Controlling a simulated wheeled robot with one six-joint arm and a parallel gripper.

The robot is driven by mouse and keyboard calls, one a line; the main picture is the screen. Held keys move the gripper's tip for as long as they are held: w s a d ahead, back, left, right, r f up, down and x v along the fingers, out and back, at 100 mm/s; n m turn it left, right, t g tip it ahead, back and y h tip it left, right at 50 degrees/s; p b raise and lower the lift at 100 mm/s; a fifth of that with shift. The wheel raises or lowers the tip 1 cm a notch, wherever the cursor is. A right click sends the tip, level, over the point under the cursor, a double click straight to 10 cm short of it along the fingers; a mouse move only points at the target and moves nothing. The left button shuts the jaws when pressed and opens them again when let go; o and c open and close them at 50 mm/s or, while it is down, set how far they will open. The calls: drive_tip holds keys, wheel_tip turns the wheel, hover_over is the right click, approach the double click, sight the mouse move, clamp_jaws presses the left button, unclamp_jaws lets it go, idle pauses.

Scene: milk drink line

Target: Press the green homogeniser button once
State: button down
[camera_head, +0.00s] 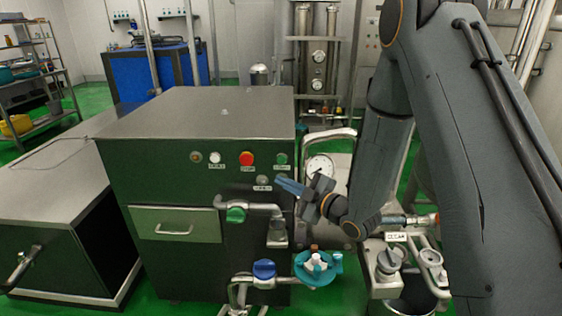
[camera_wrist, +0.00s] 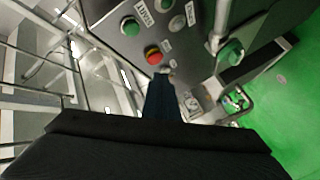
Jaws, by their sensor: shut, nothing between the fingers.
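The green button (camera_head: 282,158) sits at the right end of the upper row on the dark green front of the homogeniser cabinet (camera_head: 170,190). A red mushroom button (camera_head: 246,159) is to its left and a grey button (camera_head: 263,180) is below. In the wrist view the green button (camera_wrist: 130,26) lies above and left of the red button (camera_wrist: 153,55). My gripper (camera_head: 279,183) is shut and empty, its blue fingers pointing toward the panel a little below the green button. In the wrist view the shut fingers (camera_wrist: 162,78) show below the red button, apart from the green one.
A pipe with a green-handled valve (camera_head: 236,214) runs across the panel just below my gripper. A blue-handled valve (camera_head: 264,269) and a teal valve wheel (camera_head: 317,268) stand lower. A pressure gauge (camera_head: 320,168) is to the right. The cabinet top is clear.

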drive_tip(key=shift+w+d+b, duration=0.2)
drive_tip(key=shift+w+b, duration=1.05)
drive_tip(key=shift+w, duration=3.15)
drive_tip(key=shift+w, duration=0.1)
drive_tip(key=shift+w, duration=0.3)
drive_tip(key=shift+w+b, duration=0.45)
drive_tip(key=shift+s, duration=0.9)
drive_tip(key=shift+s+a+p, duration=0.1)
drive_tip(key=shift+s+p, duration=0.7)
drive_tip(key=shift+s, duration=1.7)
